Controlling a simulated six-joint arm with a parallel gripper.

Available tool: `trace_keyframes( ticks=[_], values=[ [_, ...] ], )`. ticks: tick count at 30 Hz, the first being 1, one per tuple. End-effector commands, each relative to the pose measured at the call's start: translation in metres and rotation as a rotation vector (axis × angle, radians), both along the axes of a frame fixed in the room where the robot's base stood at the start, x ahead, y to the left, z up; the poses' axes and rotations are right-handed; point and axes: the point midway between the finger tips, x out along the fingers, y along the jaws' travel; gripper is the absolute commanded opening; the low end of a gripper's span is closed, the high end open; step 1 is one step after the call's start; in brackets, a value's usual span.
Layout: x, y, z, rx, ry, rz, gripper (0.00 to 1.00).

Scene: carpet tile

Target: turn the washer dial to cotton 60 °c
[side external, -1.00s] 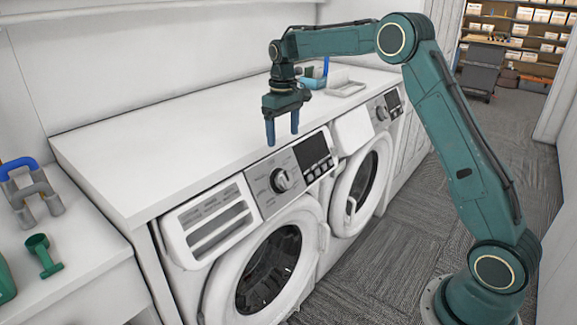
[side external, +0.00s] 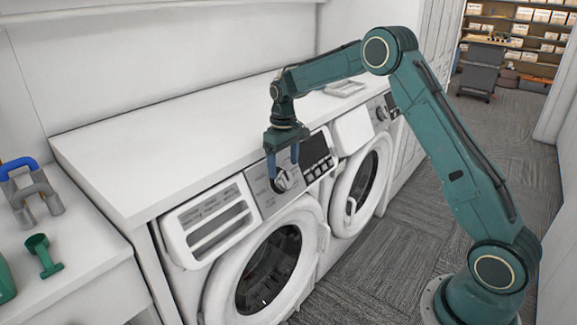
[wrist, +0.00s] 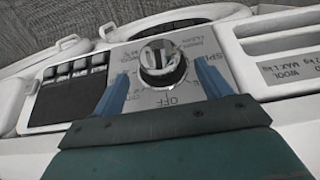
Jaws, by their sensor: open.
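The washer dial (side external: 283,181) is a round silver knob on the grey control panel (side external: 259,192) of the nearer white washer (side external: 214,269). In the wrist view the dial (wrist: 162,62) shows a ring of printed labels around it, with "OFF" legible on the gripper's side; the cotton marking cannot be made out. My gripper (side external: 283,170) points down at the panel with its two blue fingers open. In the wrist view the fingers of my gripper (wrist: 165,90) stand to either side of the dial, with gaps between. Contact with the dial cannot be told.
A dark display (side external: 316,148) and a row of buttons (side external: 318,169) sit right of the dial; the detergent drawer (side external: 208,220) is to its left. A second washer (side external: 362,180) stands beyond. The white countertop (side external: 180,135) above is mostly clear.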

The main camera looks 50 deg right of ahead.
Motion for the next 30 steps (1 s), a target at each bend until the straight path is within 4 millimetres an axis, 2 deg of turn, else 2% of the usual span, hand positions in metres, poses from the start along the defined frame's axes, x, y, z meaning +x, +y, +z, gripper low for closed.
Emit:
trace_keyframes(
  ticks=[3, 9, 22, 23, 29, 30],
  values=[
    [-0.001, 0.000, -0.017, 0.000, 0.002, 0.000, 0.77],
    [0.000, 0.000, -0.036, 0.000, 0.000, 0.000, 0.77],
    [0.000, 0.000, -0.043, 0.000, -0.001, 0.000, 0.77],
    [0.000, 0.000, -0.043, 0.000, -0.001, 0.000, 0.73],
    [0.000, 0.000, -0.042, 0.000, -0.001, 0.000, 0.34],
    [0.000, 0.000, -0.042, 0.000, -0.001, 0.000, 0.33]
  ],
)
